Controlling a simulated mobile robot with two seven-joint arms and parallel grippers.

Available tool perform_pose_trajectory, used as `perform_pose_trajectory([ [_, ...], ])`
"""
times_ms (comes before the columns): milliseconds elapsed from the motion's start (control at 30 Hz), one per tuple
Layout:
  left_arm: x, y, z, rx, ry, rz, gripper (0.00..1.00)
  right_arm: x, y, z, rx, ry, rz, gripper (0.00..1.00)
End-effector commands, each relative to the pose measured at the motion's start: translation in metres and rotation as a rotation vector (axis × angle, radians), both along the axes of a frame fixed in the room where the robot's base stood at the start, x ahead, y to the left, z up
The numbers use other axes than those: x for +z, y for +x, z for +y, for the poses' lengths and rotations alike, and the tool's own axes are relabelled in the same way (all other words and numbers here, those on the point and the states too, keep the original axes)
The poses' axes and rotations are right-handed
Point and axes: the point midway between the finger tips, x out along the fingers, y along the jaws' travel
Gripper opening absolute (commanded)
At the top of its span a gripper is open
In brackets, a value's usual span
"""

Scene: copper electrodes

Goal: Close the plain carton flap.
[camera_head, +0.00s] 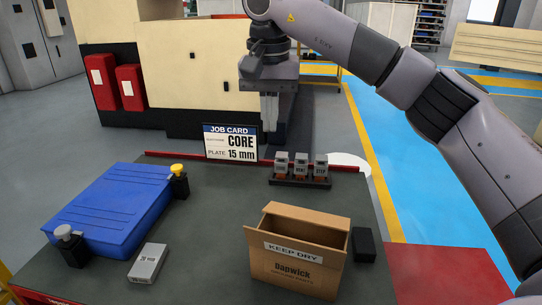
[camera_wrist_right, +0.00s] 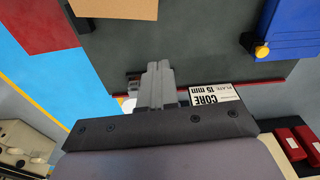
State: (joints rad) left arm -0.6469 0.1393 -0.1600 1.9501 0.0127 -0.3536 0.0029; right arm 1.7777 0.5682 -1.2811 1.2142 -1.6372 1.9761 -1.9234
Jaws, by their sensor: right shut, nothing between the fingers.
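The brown carton (camera_head: 295,272) stands upright at the front of the table. Its top is at least partly open, with the dark inside showing. A plain flap or wall (camera_head: 308,224) stands up along the far side. The near upper panel bears a KEEP DRY label (camera_head: 292,254). In the right wrist view, part of the carton (camera_wrist_right: 115,9) shows at the top edge. My right gripper (camera_head: 269,122) is shut and empty, pointing down beyond the table's far edge, well away from the carton. Its fingers also show in the wrist view (camera_wrist_right: 158,68). My left gripper is out of view.
A dark block (camera_head: 363,245) stands right beside the carton. Electrodes in a rack (camera_head: 300,181) and the job card (camera_head: 230,142) are at the far edge. A blue lidded bin (camera_head: 115,208) and a grey block (camera_head: 147,263) lie left. The table middle (camera_head: 215,215) is clear.

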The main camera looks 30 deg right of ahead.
Motion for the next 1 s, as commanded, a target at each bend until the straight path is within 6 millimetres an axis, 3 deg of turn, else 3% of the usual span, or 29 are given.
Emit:
perform_pose_trajectory([
  [533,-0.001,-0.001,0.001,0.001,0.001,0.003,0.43,-0.102,0.006,-0.004,0.002,0.000,0.004,0.00],
  [733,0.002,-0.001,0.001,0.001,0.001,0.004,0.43,-0.124,-0.005,0.003,0.001,0.001,0.002,0.00],
  [1000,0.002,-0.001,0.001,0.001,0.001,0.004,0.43,-0.133,-0.008,0.005,-0.002,0.002,0.000,0.00],
])
